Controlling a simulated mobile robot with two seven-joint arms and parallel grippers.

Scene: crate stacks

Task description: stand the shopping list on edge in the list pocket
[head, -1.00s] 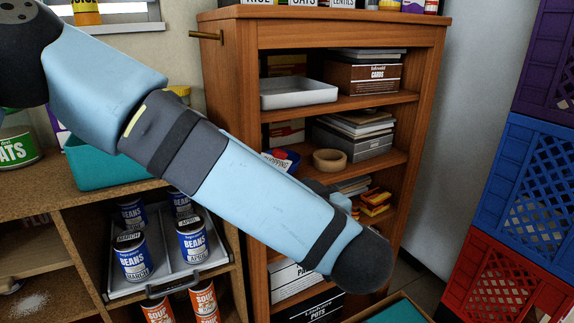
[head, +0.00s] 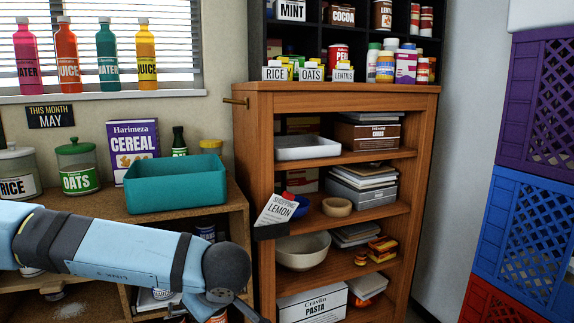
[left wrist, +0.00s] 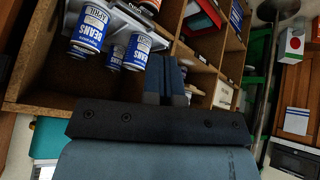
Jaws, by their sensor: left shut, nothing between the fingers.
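The shopping list (head: 286,212) is a white card reading "SHOPPING" and "LEMON". In the head view it stands on edge, tilted a little to the right, with its lower end hidden in the dark list pocket (head: 271,232) at the front left edge of the wooden shelf unit. My left gripper (head: 238,302) is low, below and left of the pocket, apart from the list. In the left wrist view its fingers (left wrist: 172,78) are together with nothing between them, in front of the low cabinet. My right gripper is not in view.
A teal bin (head: 175,188) and a cereal box (head: 133,150) stand on the low cabinet. Bean cans (left wrist: 137,52) sit inside it. The wooden unit (head: 262,160) holds a white bowl (head: 302,252) near the pocket. Stacked crates (head: 530,190) stand at the right.

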